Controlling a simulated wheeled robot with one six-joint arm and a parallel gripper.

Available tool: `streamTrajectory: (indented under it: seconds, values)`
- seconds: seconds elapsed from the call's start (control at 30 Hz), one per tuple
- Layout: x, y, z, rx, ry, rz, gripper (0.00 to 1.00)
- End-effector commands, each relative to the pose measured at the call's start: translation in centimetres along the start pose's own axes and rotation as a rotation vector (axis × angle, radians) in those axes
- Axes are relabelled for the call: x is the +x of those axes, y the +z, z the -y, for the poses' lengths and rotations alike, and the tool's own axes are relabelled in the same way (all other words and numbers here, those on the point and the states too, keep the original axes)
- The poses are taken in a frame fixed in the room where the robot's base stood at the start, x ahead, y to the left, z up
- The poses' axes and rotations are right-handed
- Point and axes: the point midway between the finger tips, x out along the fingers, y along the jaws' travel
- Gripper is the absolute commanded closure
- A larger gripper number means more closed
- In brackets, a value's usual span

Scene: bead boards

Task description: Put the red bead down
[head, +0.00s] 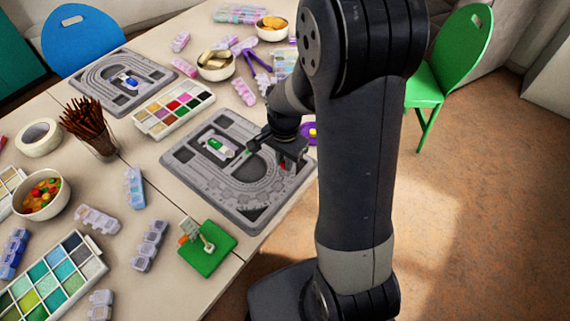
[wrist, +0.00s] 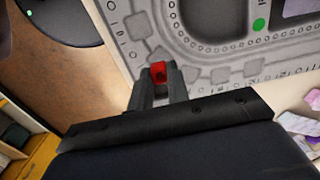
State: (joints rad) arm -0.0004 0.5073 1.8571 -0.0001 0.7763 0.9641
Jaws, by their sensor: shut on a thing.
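The red bead (wrist: 158,70) sits between the fingertips of my gripper (wrist: 160,76) in the wrist view. The gripper is shut on it. The grey bead board (wrist: 205,74) lies beyond and below the bead, with its channels and printed marks in view. In the head view my gripper (head: 291,160) is over the right part of this grey bead board (head: 185,163). The gap between bead and board is hard to judge.
A second grey board (head: 90,92) lies farther back left. A bead tray (head: 150,125) stands between the boards. A cup of brown sticks (head: 98,140), bowls and several bead boxes crowd the left. A green stand (head: 210,262) is near the front edge. The table drops off at right.

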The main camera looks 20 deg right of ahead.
Motion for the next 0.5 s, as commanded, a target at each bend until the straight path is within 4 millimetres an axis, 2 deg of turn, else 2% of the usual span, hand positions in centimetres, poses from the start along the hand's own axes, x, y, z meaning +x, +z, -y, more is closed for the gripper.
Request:
streamTrajectory:
  seconds: [0.03,0.17,0.5]
  values:
    - [0.9,0.1,-0.1,0.0,0.004,0.003,1.0]
    - [2.2,0.0,-0.1,0.0,0.002,0.001,1.0]
    - [2.5,0.0,0.0,0.0,0.001,0.0,1.0]
